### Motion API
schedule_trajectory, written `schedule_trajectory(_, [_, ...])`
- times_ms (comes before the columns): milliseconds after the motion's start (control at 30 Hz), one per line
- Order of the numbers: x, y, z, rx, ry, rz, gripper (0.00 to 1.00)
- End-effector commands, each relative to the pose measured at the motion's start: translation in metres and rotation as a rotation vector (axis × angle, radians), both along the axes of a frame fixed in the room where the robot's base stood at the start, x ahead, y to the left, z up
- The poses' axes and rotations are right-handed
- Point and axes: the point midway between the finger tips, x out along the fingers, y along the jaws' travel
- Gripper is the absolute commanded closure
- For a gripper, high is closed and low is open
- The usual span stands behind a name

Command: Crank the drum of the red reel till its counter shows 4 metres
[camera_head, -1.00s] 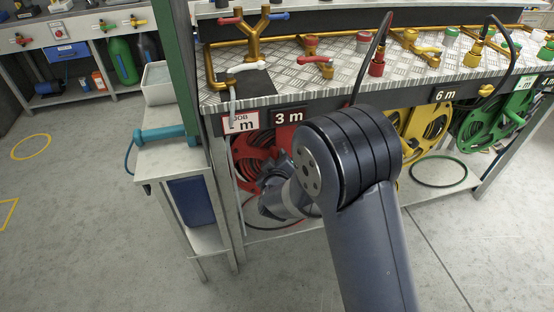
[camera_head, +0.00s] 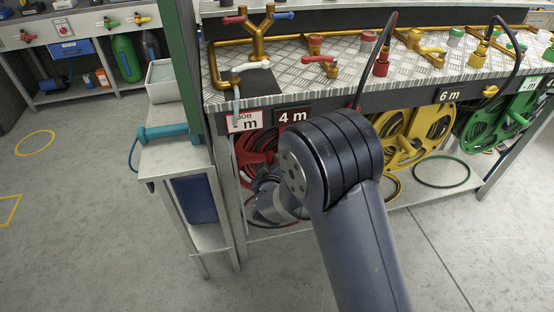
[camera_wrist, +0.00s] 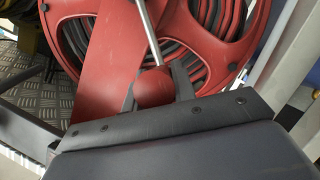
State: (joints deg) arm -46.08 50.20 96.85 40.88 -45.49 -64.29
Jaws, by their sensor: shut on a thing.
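The red reel (camera_head: 253,147) hangs under the bench front, partly hidden behind my arm in the head view. Its drum (camera_wrist: 222,40) with dark hose fills the top of the wrist view. Its counter (camera_head: 293,117) reads 4 m. In the wrist view my gripper (camera_wrist: 155,88) is shut on the red crank knob (camera_wrist: 154,87), with a dark finger on each side. A metal rod (camera_wrist: 149,30) runs up from the knob. In the head view the gripper is hidden behind my arm.
A yellow reel (camera_head: 415,140) with a 6 m counter and a green reel (camera_head: 485,125) hang to the right. A side table (camera_head: 170,155) with a teal-handled tool stands left of the red reel. Valves line the bench top. The floor at left is clear.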

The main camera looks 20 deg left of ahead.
Motion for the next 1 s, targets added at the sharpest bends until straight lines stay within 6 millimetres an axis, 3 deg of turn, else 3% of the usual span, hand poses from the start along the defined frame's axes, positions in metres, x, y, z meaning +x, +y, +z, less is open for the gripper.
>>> schedule_trajectory(100, [0.001,-0.003,0.001,-0.001,-0.002,-0.005,1.0])
schedule_trajectory(133, [0.002,-0.003,0.001,-0.001,-0.002,-0.005,0.73])
schedule_trajectory(367, [0.002,-0.003,0.002,-0.001,-0.003,-0.006,0.54])
schedule_trajectory(733, [-0.006,-0.004,0.005,0.0,-0.002,-0.003,0.53])
schedule_trajectory(1000, [-0.052,-0.017,0.021,-0.001,-0.002,-0.002,0.53])
